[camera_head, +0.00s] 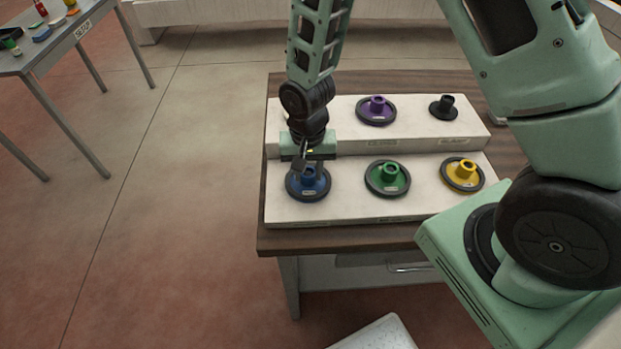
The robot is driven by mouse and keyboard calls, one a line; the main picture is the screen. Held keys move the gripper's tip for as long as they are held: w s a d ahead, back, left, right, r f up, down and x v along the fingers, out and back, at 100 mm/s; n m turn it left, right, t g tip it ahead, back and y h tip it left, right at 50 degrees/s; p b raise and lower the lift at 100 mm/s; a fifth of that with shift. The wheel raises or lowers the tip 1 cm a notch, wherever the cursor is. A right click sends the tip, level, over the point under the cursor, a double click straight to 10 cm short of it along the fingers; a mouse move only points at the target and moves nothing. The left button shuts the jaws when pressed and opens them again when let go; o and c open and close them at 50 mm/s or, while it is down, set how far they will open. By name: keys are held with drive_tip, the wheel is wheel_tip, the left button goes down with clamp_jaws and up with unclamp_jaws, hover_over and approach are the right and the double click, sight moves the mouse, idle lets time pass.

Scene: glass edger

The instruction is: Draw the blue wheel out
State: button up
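The blue wheel (308,187) is a flat disc with a dark rim and a raised blue hub. It lies at the left end of the lower front step of a white rack (345,208). My gripper (309,172) points down over it from above, with its fingers apart on either side of the hub. I see no clear contact between the fingers and the hub. My gripper partly hides the far side of the wheel.
A green wheel (388,182) and a yellow wheel (462,177) lie to the right on the same step. A grey table (62,42) stands far left, across open floor.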

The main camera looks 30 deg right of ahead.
drive_tip(key=shift+r+p, duration=0.55)
drive_tip(key=shift+r, duration=0.15)
clamp_jaws()
drive_tip(key=shift+r+p, duration=2.15)
drive_tip(key=shift+r, duration=0.65)
wheel_tip(320, 180, up, 4)
drive_tip(key=p, duration=0.3)
